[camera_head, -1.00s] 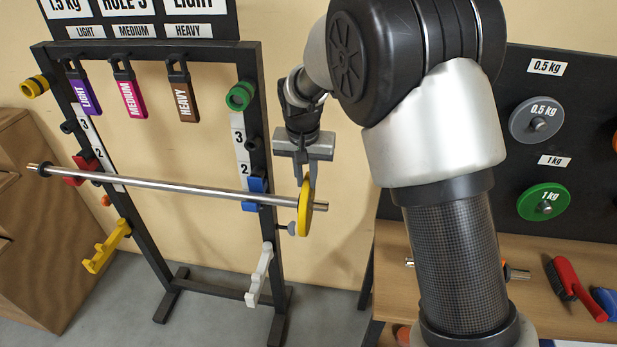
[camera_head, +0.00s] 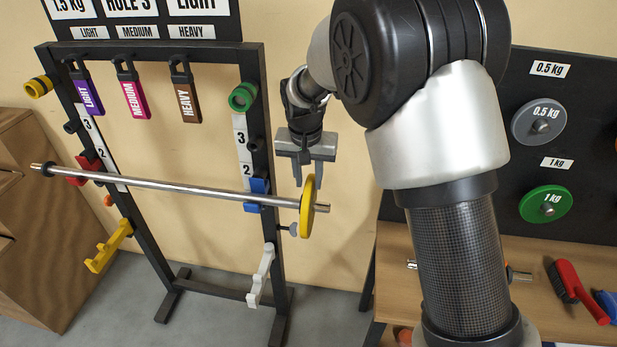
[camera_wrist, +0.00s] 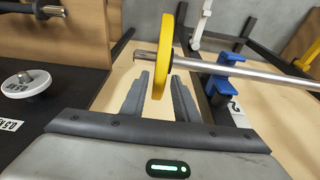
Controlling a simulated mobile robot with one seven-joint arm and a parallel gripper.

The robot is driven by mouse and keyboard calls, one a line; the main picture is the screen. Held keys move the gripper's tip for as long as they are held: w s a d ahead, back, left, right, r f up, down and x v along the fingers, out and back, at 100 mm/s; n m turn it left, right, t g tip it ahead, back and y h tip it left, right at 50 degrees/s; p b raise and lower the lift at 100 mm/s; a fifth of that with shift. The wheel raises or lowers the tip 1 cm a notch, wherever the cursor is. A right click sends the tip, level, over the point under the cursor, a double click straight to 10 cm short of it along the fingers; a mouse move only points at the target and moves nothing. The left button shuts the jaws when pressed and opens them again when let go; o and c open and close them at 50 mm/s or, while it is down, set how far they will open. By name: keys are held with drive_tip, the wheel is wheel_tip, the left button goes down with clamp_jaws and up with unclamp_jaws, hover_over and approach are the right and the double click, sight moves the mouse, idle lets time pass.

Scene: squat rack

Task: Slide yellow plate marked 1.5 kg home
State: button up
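The yellow plate (camera_head: 308,208) hangs upright on the right end of the steel bar (camera_head: 200,190), just outside the blue hook (camera_head: 257,195). A short bar end sticks out beyond it. The marking on the plate cannot be read. My gripper (camera_head: 307,180) is above the plate, its two fingers spread apart and pointing down. In the wrist view the plate (camera_wrist: 164,50) lies in line with the gap between the open fingers (camera_wrist: 162,85), with space on both sides. The bar (camera_wrist: 205,62) and blue hook (camera_wrist: 222,72) show there too.
The black rack (camera_head: 262,130) carries purple, pink and brown tags and a green ring (camera_head: 242,97). A white lower arm (camera_head: 260,275) juts forward below the bar. At right a dark board holds a grey plate (camera_head: 538,121) and a green plate (camera_head: 545,203) above a wooden bench.

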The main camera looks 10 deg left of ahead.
drive_tip(key=shift+p+v, duration=0.95)
drive_tip(key=shift+v, duration=0.8)
drive_tip(key=o, duration=0.6)
drive_tip(key=shift+c, duration=0.2)
drive_tip(key=shift+s+f, duration=0.1)
drive_tip(key=shift+f, duration=0.1)
drive_tip(key=o, duration=0.4)
drive_tip(key=shift+r, duration=0.15)
drive_tip(key=o, duration=0.8)
drive_tip(key=shift+o, duration=0.4)
